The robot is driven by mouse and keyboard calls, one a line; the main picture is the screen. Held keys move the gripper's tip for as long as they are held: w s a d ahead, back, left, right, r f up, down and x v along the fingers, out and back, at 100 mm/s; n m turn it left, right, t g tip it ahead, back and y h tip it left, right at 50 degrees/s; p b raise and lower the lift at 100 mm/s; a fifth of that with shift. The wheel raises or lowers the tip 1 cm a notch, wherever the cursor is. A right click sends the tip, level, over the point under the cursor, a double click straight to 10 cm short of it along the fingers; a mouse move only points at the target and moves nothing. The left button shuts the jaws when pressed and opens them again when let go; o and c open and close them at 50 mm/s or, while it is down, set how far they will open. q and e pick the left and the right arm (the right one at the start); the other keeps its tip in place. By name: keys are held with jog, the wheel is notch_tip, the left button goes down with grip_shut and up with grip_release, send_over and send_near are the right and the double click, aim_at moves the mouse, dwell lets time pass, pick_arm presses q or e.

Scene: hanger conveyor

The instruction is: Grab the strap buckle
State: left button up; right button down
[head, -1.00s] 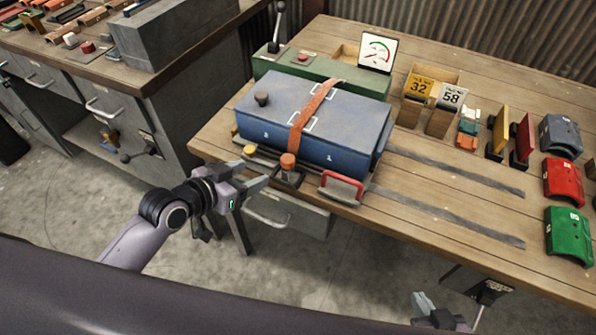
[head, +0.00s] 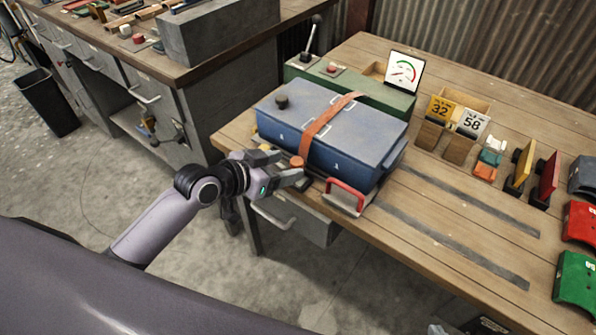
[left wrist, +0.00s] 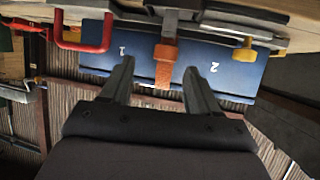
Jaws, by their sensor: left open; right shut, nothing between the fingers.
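The orange strap (head: 325,118) runs over the blue box (head: 360,130) on the table. Its buckle (head: 297,162) is an orange piece at the front of the box, low down. My left gripper (head: 290,167) is open and empty, with its fingertips close to the buckle. In the left wrist view the orange strap end (left wrist: 165,54) hangs between the two open fingers (left wrist: 159,66); I cannot tell whether they touch it. Only a tip of my right gripper (head: 437,329) shows at the bottom edge; it is shut and away from the box.
A red handle (head: 348,190) stands right of the buckle at the table's front edge; it also shows in the left wrist view (left wrist: 82,40). A green unit with a gauge (head: 404,70) stands behind the box.

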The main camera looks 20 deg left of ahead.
aim_at(292, 164)
pick_arm(q)
jog(key=shift+a+f+x, duration=0.1)
jog(key=shift+x, duration=0.85)
jog(key=shift+a+f+x, duration=0.1)
jog(key=shift+x, duration=0.85)
jog(key=shift+a+f+x, duration=0.1)
jog(key=shift+a+x, duration=0.05)
jog(key=shift+x, duration=0.85)
grip_shut()
